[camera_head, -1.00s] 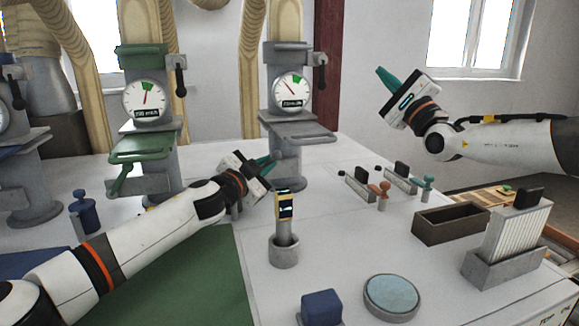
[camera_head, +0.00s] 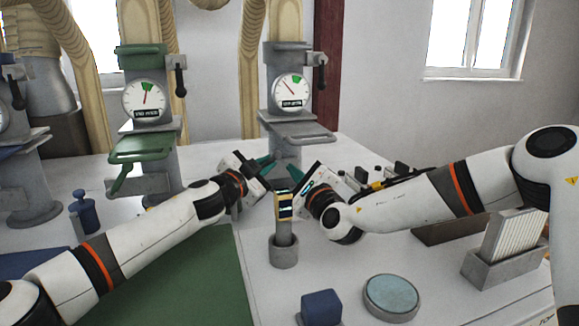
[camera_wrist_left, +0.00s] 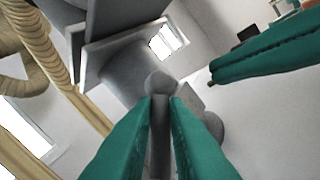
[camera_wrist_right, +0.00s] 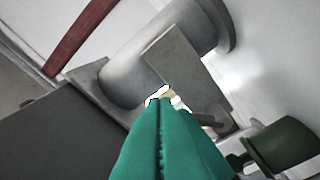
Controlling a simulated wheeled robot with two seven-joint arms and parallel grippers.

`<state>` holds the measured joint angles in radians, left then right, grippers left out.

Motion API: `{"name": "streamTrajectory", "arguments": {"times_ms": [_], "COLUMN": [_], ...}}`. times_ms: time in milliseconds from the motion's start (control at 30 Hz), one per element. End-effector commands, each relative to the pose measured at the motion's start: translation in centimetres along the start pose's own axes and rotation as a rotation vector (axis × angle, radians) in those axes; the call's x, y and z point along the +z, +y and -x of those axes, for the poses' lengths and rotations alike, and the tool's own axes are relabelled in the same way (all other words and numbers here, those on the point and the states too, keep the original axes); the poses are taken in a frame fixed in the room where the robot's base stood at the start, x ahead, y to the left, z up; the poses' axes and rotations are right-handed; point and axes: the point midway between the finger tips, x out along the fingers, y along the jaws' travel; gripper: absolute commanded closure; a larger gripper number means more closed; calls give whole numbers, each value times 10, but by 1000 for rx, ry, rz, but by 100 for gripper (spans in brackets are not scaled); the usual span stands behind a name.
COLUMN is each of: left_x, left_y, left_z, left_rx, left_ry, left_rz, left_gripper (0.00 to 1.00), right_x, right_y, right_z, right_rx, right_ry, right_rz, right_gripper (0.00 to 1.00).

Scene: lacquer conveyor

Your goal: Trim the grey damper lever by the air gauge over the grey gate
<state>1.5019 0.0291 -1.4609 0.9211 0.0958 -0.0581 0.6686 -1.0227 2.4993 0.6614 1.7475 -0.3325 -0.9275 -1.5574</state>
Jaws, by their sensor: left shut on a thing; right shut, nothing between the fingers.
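The grey gate (camera_head: 292,130) stands at the back centre, with its round air gauge (camera_head: 290,91) on the front. The gauge needle points to the upper left, outside the green sector at the top. My left gripper (camera_head: 266,163) is below the gate's grey shelf. In the left wrist view its teal fingers (camera_wrist_left: 160,100) are shut on the round-ended grey damper lever (camera_wrist_left: 160,83). My right gripper (camera_head: 295,175) is just right of it, shut and empty. Its closed fingers (camera_wrist_right: 162,102) show in the right wrist view and also at the upper right of the left wrist view (camera_wrist_left: 265,58).
A green gate (camera_head: 145,130) stands left of the grey one. An upright holder (camera_head: 284,250) with a yellow-and-dark device is in front of my grippers. A blue block (camera_head: 321,308) and round pale-blue pad (camera_head: 391,295) lie near the front. My right arm covers small tools behind it.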

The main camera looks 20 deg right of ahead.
Motion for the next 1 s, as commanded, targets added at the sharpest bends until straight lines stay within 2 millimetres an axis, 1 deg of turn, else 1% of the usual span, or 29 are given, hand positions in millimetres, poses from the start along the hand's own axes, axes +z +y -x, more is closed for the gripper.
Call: {"name": "streamTrajectory", "arguments": {"times_ms": [33,100,200,300,667,833,1000], "left_x": [3,3,3,3,3,3,4], "left_y": [4,4,4,4,4,4,4], "left_z": [0,0,0,0,0,0,0], "left_rx": [5,5,5,6,6,6,5], "left_ry": [-3,-3,-3,-3,-3,-3,-3], "left_rz": [-1,-1,-1,-1,-1,-2,-3], "left_gripper": [100,100,100,100,100,100,100], "right_x": [0,0,0,0,-1,-13,-17], "right_y": [0,0,0,0,1,3,4], "right_z": [-9,-18,-27,-32,-34,-36,-37], "right_rx": [1,0,0,0,0,-10,-9], "right_ry": [-1,0,0,0,1,3,9], "right_rz": [1,0,1,0,2,54,60], "right_gripper": [100,100,100,100,100,100,100]}}
